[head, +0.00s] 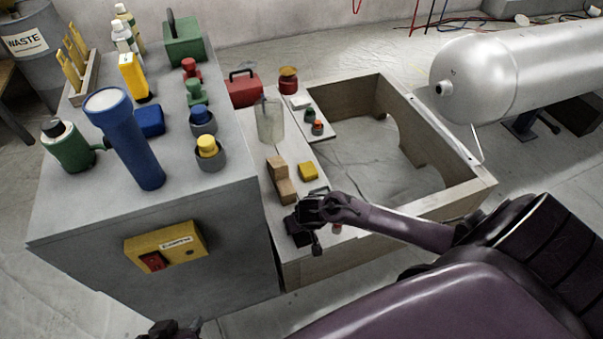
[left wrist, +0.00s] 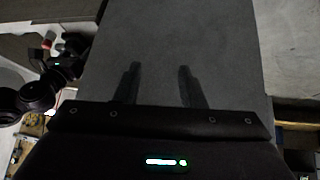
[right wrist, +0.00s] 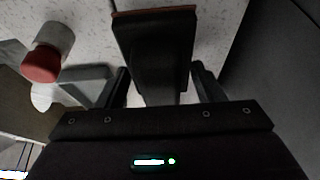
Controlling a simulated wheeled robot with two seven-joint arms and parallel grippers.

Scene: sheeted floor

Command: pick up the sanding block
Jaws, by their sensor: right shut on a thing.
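The sanding block (right wrist: 155,48) is dark with a thin reddish-brown edge. It sits between the fingers of my right gripper (right wrist: 161,82), which is shut on it. In the head view, the right gripper (head: 308,212) is over the near end of the wooden box top, and the dark block (head: 298,234) shows just below it, partly hidden. I cannot tell whether the block touches the surface. My left gripper (left wrist: 160,70) is open and empty, facing a plain grey surface. In the head view, only a dark part of it (head: 172,330) shows at the bottom edge.
Wood blocks (head: 281,185), a yellow block (head: 308,171) and a clear container (head: 270,120) stand beyond the right gripper. A red-topped cylinder (right wrist: 46,58) is close beside it. The grey cabinet (head: 210,260) rises at left, crowded with bottles and tools. The wooden box's opening (head: 375,165) lies right.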

